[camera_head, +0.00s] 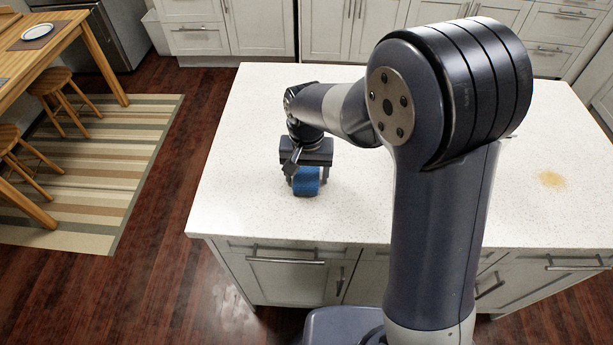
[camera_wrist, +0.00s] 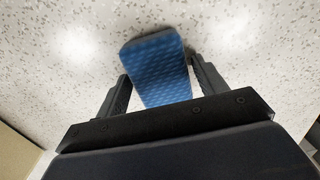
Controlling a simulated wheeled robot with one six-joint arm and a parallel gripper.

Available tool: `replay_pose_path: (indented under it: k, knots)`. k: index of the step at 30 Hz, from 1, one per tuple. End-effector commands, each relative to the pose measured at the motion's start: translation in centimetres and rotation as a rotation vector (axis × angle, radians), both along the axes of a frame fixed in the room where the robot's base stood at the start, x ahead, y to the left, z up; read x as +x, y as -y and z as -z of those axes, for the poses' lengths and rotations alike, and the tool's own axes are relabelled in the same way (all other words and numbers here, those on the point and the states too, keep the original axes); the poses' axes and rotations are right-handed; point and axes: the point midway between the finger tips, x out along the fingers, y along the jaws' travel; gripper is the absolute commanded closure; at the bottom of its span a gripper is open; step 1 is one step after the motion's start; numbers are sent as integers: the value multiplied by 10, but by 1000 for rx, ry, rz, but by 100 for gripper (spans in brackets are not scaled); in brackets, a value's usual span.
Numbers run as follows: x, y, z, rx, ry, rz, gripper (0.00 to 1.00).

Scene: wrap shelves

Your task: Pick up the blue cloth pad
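The blue cloth pad (camera_head: 306,181) is at the left part of the white speckled counter, below my gripper (camera_head: 303,182). In the wrist view the pad (camera_wrist: 157,68) has a quilted blue face and lies between the two dark fingers of my gripper (camera_wrist: 157,82), slightly tilted in the picture. The fingertips sit close at its left and right sides. I cannot tell whether they press on it or whether a small gap remains.
The white counter (camera_head: 245,150) is broad and clear around the pad. A yellowish stain (camera_head: 552,179) marks its right part. The counter's left and front edges are not far from the pad. A wooden table (camera_head: 50,50), stools (camera_head: 62,90) and a striped rug (camera_head: 90,165) are left.

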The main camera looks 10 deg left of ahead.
Motion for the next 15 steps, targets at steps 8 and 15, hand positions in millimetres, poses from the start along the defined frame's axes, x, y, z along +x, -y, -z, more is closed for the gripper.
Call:
replay_pose_path:
  k: [8,15]
  knots:
    - [0,0,0,0,0,0,56]
    - [0,0,0,0,0,0,66]
